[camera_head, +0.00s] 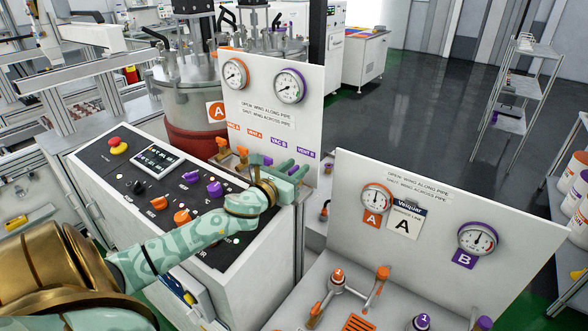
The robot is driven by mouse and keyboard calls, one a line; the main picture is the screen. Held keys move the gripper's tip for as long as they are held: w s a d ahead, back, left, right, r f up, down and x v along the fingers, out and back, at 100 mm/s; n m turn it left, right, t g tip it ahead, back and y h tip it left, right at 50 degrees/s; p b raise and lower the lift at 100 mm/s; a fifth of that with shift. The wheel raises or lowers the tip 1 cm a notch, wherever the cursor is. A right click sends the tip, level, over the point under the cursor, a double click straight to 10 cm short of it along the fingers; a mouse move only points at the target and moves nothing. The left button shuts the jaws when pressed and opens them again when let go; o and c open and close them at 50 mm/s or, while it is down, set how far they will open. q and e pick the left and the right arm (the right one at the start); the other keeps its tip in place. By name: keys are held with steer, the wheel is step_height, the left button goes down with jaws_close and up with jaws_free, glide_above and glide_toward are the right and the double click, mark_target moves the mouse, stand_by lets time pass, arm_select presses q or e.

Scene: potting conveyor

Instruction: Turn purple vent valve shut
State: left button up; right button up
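The back panel (318,110) carries small labels, among them a purple one that appears to read VENT B (306,153). Below the labels is a row of valves: two orange ones (222,146) at left and purple parts (267,160) at right. My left gripper (290,172), teal-coloured, is at the right end of this row, below the VENT B label. It covers most of the purple vent valve there, so the wing's angle and any contact are hidden. Whether its fingers are open or closed is unclear. My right gripper is not in view.
A sloped control console (130,188) with a red button (118,146), a screen and orange and purple knobs lies left of my gripper. A second gauge panel (440,200), with orange and purple valves below it, stands at the right front. A metal tank (187,98) stands behind.

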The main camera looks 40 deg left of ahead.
arm_select(q)
jaws_close()
